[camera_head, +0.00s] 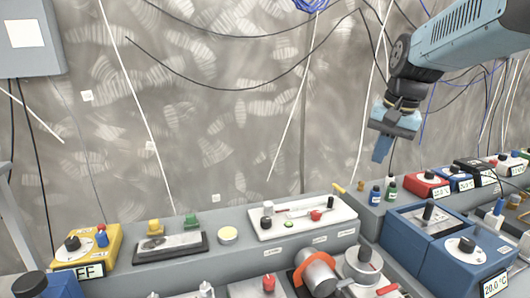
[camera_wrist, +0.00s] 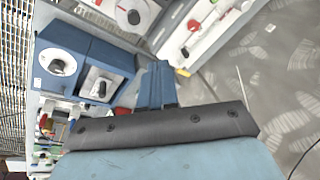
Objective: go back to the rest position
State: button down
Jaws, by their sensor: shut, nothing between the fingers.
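My gripper (camera_head: 382,147) hangs at the end of my blue arm in the upper right of the head view, in the air in front of the wall and above the bench. Its fingers point down and are closed together with nothing between them. In the wrist view the closed blue fingers (camera_wrist: 157,85) show beyond a dark bar, above the bench and clear of the instruments.
The bench below carries a yellow meter (camera_head: 88,248), a white panel device (camera_head: 303,216), a blue box instrument (camera_head: 450,262), small bottles (camera_head: 376,195) and a red meter (camera_head: 427,185). Cables hang on the wall (camera_head: 230,110). The air left of my arm is free except for these cables.

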jog(key=s+a+f+n+t, duration=0.1)
jog(key=s+f+n, duration=0.1)
jog(key=s, duration=0.5)
jog(key=s+a+f+n+t+h, duration=0.1)
jog(key=s+f+n, duration=0.1)
jog(key=s, duration=0.5)
jog(key=shift+a+f+n+t, duration=0.2)
jog(key=shift+f+n+t, duration=0.2)
jog(key=shift+f, duration=0.05)
jog(key=c, duration=1.8)
grip_release()
jog(key=shift+s, duration=0.1)
